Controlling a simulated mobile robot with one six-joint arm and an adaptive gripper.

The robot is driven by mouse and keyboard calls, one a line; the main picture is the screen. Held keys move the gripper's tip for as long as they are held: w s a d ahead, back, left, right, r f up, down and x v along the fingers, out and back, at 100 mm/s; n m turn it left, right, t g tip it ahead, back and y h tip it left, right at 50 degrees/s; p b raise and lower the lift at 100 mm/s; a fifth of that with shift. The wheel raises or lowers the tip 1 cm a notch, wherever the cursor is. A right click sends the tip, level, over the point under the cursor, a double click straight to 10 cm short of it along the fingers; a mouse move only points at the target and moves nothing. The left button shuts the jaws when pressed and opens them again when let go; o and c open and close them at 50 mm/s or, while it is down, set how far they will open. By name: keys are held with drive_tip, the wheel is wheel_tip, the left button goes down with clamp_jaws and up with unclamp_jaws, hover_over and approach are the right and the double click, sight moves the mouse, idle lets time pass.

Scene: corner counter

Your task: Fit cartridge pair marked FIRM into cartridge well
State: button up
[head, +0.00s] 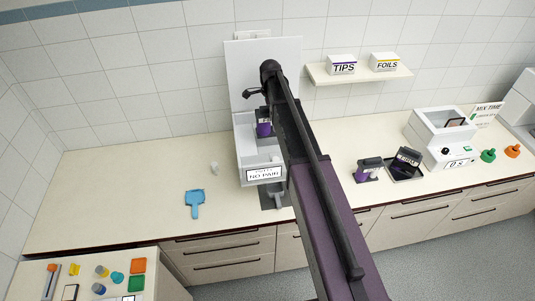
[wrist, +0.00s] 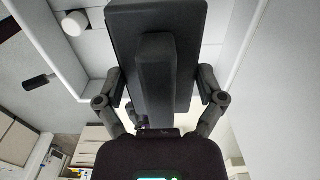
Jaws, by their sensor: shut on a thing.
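My gripper (wrist: 161,90) is shut on a dark block with a raised bar, which I take to be the cartridge pair (wrist: 185,50), one finger at each side. In the head view a dark and purple cartridge part (head: 264,129) shows inside the white dispenser (head: 243,165), beside my arm. The dispenser's display (head: 264,174) reads NO PAIR. The cartridge well is not clearly visible, and my arm covers much of the dispenser's right side. I cannot read FIRM on the held block, nor tell whether it touches the well.
A dark and purple cartridge pair (head: 367,171) stands on the counter right of my arm. Another dark labelled item lies in a black tray (head: 402,174). A white mixer (head: 440,137) stands farther right. A blue scoop-like tool (head: 195,203) lies left. The left counter is mostly clear.

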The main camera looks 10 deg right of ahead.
sight(270, 132)
wheel_tip(270, 132, down, 6)
drive_tip(key=b, duration=0.6)
drive_tip(key=shift+f, duration=0.15)
idle(0.5)
drive_tip(key=shift+f+b, duration=1.85)
drive_tip(key=shift+b, duration=0.15)
drive_tip(key=shift+f+b, duration=0.6)
drive_tip(key=shift+b, duration=0.05)
drive_tip(key=o, duration=1)
drive_tip(key=shift+s, duration=0.1)
drive_tip(key=shift+r, duration=0.2)
